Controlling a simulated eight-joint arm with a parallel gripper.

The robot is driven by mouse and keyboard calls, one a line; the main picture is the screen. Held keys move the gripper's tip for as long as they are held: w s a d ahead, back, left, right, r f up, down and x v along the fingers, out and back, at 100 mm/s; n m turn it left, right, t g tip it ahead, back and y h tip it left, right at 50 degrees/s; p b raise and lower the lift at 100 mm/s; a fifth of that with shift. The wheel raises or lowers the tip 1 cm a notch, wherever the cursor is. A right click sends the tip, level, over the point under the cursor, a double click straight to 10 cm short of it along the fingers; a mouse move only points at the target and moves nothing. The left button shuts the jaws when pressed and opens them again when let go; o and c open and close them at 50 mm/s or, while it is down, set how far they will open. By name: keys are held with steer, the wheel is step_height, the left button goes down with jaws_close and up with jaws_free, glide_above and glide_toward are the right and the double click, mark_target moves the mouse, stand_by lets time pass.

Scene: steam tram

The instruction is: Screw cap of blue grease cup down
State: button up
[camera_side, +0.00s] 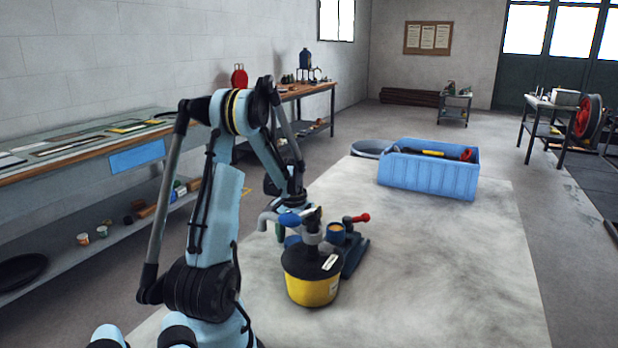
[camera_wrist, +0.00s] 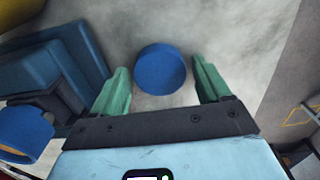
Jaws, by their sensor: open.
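A round blue cap (camera_wrist: 161,69), which looks like the top of the blue grease cup, shows in the wrist view between my two green fingers. There is a gap on both sides of it, wider on the right. My gripper (camera_wrist: 160,80) is open and touches nothing that I can see. I cannot tell how far above the cap the fingertips are. In the side view my gripper (camera_side: 283,233) is behind the yellow can and partly hidden. The cap is not clear in that view.
A yellow can with a black top (camera_side: 312,287) stands in front of my gripper. A dark blue fixture (camera_side: 355,252) with a red-knobbed lever (camera_side: 358,218) is close to the right. A blue crate (camera_side: 430,178) with tools stands farther back. The table's right side is clear.

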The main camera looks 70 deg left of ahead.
mark_target(294, 240)
steer(key=shift+c, duration=0.2)
steer(key=c, duration=0.9)
steer(key=shift+r, duration=0.1)
steer(key=shift+r, duration=0.1)
steer(key=shift+r, duration=0.3)
steer(key=shift+r, duration=0.6)
steer(key=shift+r, duration=2.4)
